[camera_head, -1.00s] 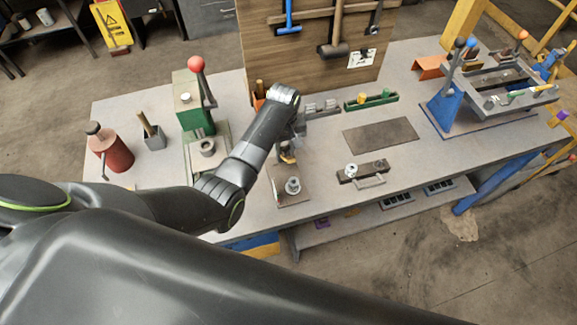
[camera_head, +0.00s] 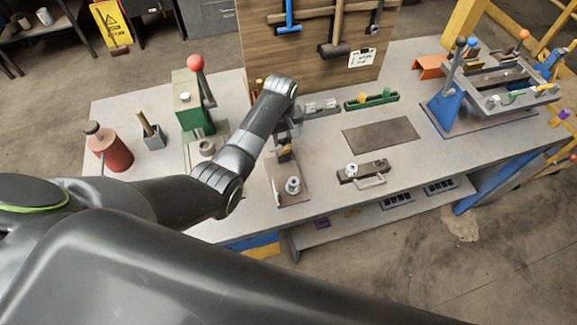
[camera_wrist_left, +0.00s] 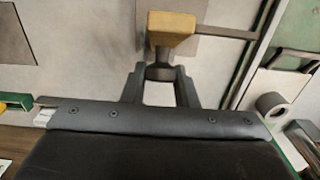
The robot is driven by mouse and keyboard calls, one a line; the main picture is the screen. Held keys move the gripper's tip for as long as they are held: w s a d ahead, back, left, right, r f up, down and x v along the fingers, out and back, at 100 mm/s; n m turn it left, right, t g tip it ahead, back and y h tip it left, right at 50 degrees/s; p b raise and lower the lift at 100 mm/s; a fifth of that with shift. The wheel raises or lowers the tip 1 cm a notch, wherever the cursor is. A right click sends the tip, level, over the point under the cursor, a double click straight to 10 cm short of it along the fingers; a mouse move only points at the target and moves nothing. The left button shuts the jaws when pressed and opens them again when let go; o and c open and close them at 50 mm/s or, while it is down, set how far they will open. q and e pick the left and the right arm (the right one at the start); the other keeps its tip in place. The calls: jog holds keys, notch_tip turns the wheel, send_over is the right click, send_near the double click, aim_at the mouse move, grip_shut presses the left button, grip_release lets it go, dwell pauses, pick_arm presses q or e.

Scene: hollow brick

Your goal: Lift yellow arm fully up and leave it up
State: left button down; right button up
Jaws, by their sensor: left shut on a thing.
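The yellow arm shows as a yellow block on a dark stem (camera_wrist_left: 172,33) in the left wrist view. My left gripper (camera_wrist_left: 160,72) is shut on the dark stem just under the yellow block. In the head view the left gripper (camera_head: 287,143) is mostly hidden by my own wrist. How far the yellow arm is raised cannot be told. My right gripper is not in view.
A green press with a red-knobbed lever (camera_head: 196,63) and a red canister (camera_head: 110,150) stand to the left. A tool board (camera_head: 305,65) rises behind. A dark mat (camera_head: 381,135) and a small handled block (camera_head: 363,171) lie to the right, with bare tabletop around them.

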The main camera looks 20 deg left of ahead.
aim_at(284, 142)
pick_arm(q)
jog(key=shift+w+a, duration=0.15)
jog(key=shift+a, duration=0.05)
jog(key=shift+w+a+f+b, duration=0.1)
jog(key=shift+w+a+b, duration=0.1)
jog(key=shift+w+b, duration=0.15)
jog(key=c, duration=1)
grip_release()
jog(key=shift+o, duration=0.2)
jog(key=shift+s+d+r+p, duration=0.25)
jog(key=shift+r+p, duration=0.1)
jog(key=shift+r, duration=0.35)
jog(key=shift+s+d+r+p, duration=0.1)
jog(key=shift+s+r+p, duration=0.2)
jog(key=shift+r, duration=0.4)
jog(key=shift+s+d+r, duration=0.2)
jog(key=shift+s+r, duration=0.05)
jog(key=shift+r, duration=0.6)
jog(key=shift+s+d+r, duration=0.15)
jog(key=shift+s+r, duration=0.05)
jog(key=shift+r, duration=0.7)
jog(key=shift+s+d+r, duration=0.2)
jog(key=shift+s+r, duration=0.05)
jog(key=shift+r, duration=0.6)
